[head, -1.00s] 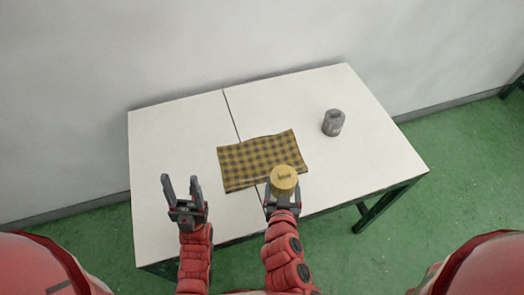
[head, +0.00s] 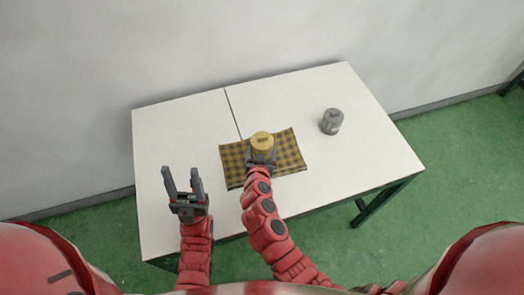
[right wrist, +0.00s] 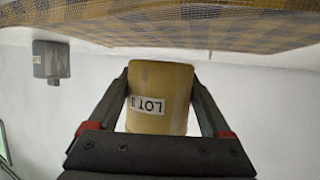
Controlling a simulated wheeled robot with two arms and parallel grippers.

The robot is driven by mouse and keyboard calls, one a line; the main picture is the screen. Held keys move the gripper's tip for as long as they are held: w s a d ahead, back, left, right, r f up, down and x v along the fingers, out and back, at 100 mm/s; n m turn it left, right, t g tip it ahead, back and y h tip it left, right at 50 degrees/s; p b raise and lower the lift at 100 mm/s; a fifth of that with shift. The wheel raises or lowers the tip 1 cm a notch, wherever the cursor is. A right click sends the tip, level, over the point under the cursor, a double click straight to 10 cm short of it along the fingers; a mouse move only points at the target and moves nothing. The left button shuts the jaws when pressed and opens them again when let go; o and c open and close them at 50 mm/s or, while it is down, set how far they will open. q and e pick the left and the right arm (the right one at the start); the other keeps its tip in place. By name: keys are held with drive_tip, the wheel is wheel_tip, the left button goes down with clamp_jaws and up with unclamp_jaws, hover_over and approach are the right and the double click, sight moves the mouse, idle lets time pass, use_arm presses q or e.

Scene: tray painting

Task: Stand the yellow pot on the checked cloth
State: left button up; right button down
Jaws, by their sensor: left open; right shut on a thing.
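The yellow pot (head: 262,139) is over the middle of the checked cloth (head: 290,155), in the head view. My right gripper (head: 262,152) is shut on its sides. In the right wrist view, which is upside down, the pot (right wrist: 158,95) sits between both fingers with a "LOT 3" label. Its base shows apart from the checked cloth (right wrist: 200,22), so it is held above it; the height is hard to tell. The yellow and dark cloth lies flat on the table. My left gripper (head: 182,182) is open and empty over the table's front left.
A grey pot (head: 331,121) stands right of the cloth; it also shows in the right wrist view (right wrist: 50,60). The white table (head: 180,130) has a seam and is otherwise clear. A wall is behind it.

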drive_tip(key=shift+w+f, duration=0.1)
drive_tip(key=shift+f, duration=0.45)
